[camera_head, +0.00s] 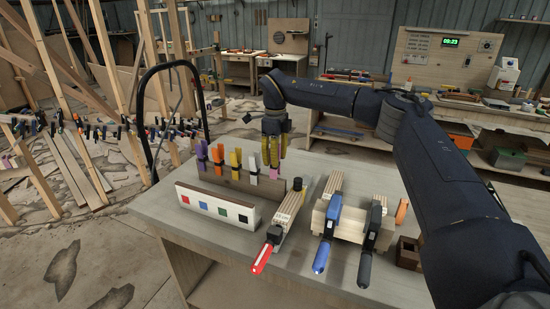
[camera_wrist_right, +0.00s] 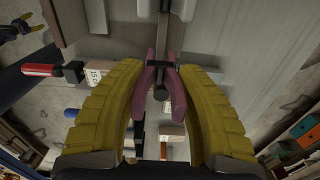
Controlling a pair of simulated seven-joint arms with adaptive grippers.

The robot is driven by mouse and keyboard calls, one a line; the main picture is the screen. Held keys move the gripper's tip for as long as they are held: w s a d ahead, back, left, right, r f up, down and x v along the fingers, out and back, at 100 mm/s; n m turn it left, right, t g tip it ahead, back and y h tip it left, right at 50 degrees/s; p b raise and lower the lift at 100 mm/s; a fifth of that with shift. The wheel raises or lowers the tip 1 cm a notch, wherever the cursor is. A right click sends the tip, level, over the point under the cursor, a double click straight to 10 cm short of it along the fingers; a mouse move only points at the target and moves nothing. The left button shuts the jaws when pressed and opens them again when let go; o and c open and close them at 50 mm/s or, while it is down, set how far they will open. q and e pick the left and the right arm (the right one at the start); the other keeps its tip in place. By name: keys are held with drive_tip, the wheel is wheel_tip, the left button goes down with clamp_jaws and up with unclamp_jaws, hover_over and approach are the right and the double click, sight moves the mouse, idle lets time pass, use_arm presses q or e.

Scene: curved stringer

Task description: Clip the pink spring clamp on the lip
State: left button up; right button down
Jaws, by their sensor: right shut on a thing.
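The pink spring clamp (camera_wrist_right: 171,88) is between the yellow fingers of my right gripper (camera_wrist_right: 160,110), which is shut on it. In the head view my right gripper (camera_head: 273,150) is above the table near the right end of a row of clamps, with a bit of the pink clamp (camera_head: 275,173) showing below the fingers. A purple clamp (camera_head: 201,155), an orange clamp (camera_head: 217,157), a yellow clamp (camera_head: 236,160) and a white clamp (camera_head: 253,163) stand along a dark wooden strip (camera_head: 226,179). Whether the pink clamp touches the strip cannot be told. My left gripper is not in view.
A white-faced board (camera_head: 218,206) with coloured squares stands in front of the strip. Red (camera_head: 262,259), blue (camera_head: 320,256) and black (camera_head: 365,268) handled clamps with wooden blocks lie to the right on the grey table (camera_head: 160,207). The table's front left is clear.

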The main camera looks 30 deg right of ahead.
sight(275, 169)
drive_tip(key=shift+f, duration=0.25)
drive_tip(key=shift+f, duration=0.85)
drive_tip(key=shift+f, duration=0.35)
drive_tip(key=shift+f, duration=0.3)
drive_tip(key=shift+f, duration=0.5)
idle(0.6)
drive_tip(key=c, duration=0.8)
unclamp_jaws()
wheel_tip(275, 169, up, 12)
idle(0.3)
